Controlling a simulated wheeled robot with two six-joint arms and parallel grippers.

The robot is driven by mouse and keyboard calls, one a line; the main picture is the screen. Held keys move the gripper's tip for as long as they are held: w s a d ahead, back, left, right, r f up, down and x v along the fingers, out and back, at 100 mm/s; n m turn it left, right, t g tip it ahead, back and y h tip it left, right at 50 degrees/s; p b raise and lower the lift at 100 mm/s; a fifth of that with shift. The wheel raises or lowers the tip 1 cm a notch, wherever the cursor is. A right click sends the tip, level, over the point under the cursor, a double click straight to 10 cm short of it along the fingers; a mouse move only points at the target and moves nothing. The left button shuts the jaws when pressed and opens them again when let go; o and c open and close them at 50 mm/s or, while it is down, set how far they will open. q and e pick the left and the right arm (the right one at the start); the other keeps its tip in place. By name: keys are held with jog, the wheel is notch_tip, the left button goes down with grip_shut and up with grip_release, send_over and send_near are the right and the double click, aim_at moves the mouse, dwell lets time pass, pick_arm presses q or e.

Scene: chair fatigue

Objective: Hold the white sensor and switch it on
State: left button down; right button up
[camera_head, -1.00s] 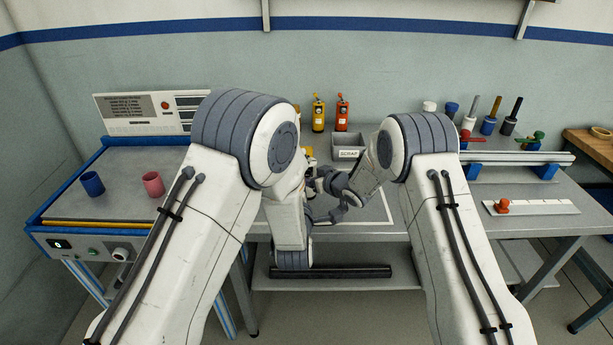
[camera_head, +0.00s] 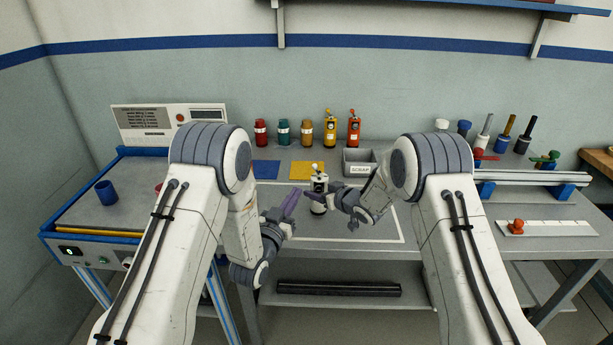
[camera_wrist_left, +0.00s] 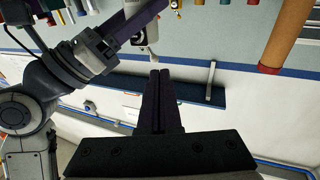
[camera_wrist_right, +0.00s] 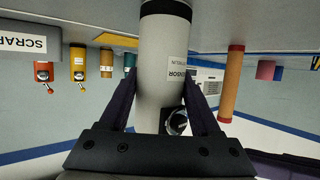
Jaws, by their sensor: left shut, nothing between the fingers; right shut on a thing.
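The white sensor (camera_head: 319,185) is a white cylinder with dark bands and a small knob on top, upright over the white-outlined middle of the bench. My right gripper (camera_head: 312,196) is shut around its body. Whether the sensor is on cannot be told. My left gripper (camera_head: 290,207) is shut and empty, just left of the sensor and apart from it. Its closed fingertips show in the left wrist view (camera_wrist_left: 159,75).
A grey scrap bin (camera_head: 359,162) stands behind the sensor to the right. Yellow (camera_head: 330,128) and orange (camera_head: 354,128) devices and several coloured bottles line the back. Blue (camera_head: 266,169) and yellow (camera_head: 307,170) mats lie behind the left gripper. A rail (camera_head: 530,176) is at right.

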aim_at(316, 169)
pick_arm(q)
jog(key=s+a+f+m+g+h, duration=0.1)
jog(key=s+a+m+h, duration=0.3)
jog(key=m, duration=1.2)
jog(key=shift+a+f+m+h, duration=0.3)
jog(key=shift+a+m+h, duration=0.1)
jog(key=shift+h, duration=0.1)
jog(key=shift+d, duration=0.15)
jog(key=x, duration=1.4)
